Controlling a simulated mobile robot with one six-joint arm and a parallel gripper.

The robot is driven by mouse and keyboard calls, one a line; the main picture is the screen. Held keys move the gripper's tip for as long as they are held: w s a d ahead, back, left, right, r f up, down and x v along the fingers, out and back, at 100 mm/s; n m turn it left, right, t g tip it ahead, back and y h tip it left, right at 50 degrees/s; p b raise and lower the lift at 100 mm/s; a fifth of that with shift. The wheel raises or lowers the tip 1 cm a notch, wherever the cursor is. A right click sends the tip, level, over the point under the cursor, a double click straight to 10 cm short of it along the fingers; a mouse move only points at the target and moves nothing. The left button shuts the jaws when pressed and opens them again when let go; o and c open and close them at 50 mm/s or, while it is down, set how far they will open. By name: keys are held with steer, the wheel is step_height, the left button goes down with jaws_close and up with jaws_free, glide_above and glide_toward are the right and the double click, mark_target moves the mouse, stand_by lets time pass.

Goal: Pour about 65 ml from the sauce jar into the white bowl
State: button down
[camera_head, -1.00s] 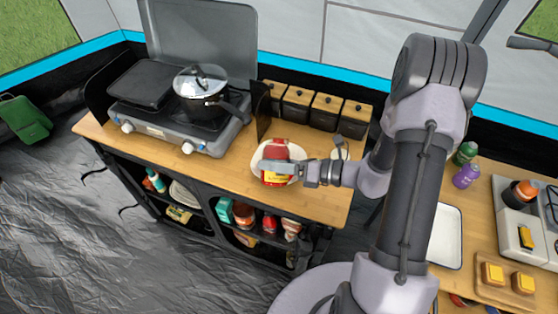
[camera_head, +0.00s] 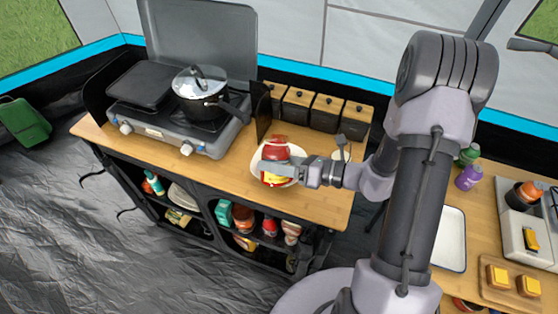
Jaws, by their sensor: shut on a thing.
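The sauce jar (camera_head: 275,153) is red with a yellow label low on its side. My gripper (camera_head: 276,166) reaches in from the right and is shut on the jar around its middle. The jar is over the white bowl (camera_head: 257,177), which stands on the wooden counter and shows around the jar's sides. The jar looks tilted, with its top toward the back. A red patch (camera_head: 279,139) shows at the bowl's far side, past the jar; I cannot tell if it is sauce or part of the jar. The inside of the bowl is mostly hidden.
A camp stove with a lidded pot (camera_head: 198,97) stands left of the bowl. Several dark canisters with wooden lids (camera_head: 326,112) line the back of the counter. A pale round container holding utensils (camera_head: 341,155) is right of the bowl. The counter's front strip is clear.

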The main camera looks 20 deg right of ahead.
mark_target(284, 179)
steer(key=b, duration=0.1)
steer(key=f+n+b, duration=0.1)
steer(key=shift+s+a+b, duration=0.1)
steer(key=shift+s+b, duration=0.2)
steer(key=shift+b, duration=0.05)
steer(key=shift+s+a+f+n+t+b, duration=0.1)
steer(key=shift+s+n+t+b, duration=0.2)
steer(key=shift+b, duration=0.5)
steer(key=shift+s+a+n+b, duration=0.1)
steer(key=shift+s+n+b, duration=0.05)
steer(key=shift+n+b, duration=0.4)
steer(key=shift+r, duration=0.35)
steer(key=shift+f, duration=0.1)
steer(key=shift+s+f+n+t+b, duration=0.1)
steer(key=shift+f+n+t+b, duration=0.1)
steer(key=shift+n+t+b, duration=0.4)
steer(key=b, duration=0.1)
steer(key=n+b, duration=0.1)
steer(key=b, duration=0.1)
steer(key=shift+s+a+f+y, duration=0.15)
steer(key=shift+s+f+y, duration=0.1)
steer(key=shift+s+y, duration=0.05)
steer(key=n+b, duration=0.1)
steer(key=b, duration=0.2)
steer(key=shift+s+a, duration=0.1)
steer(key=shift+s, duration=0.1)
steer(key=shift+r+n, duration=0.2)
steer(key=shift+n, duration=0.15)
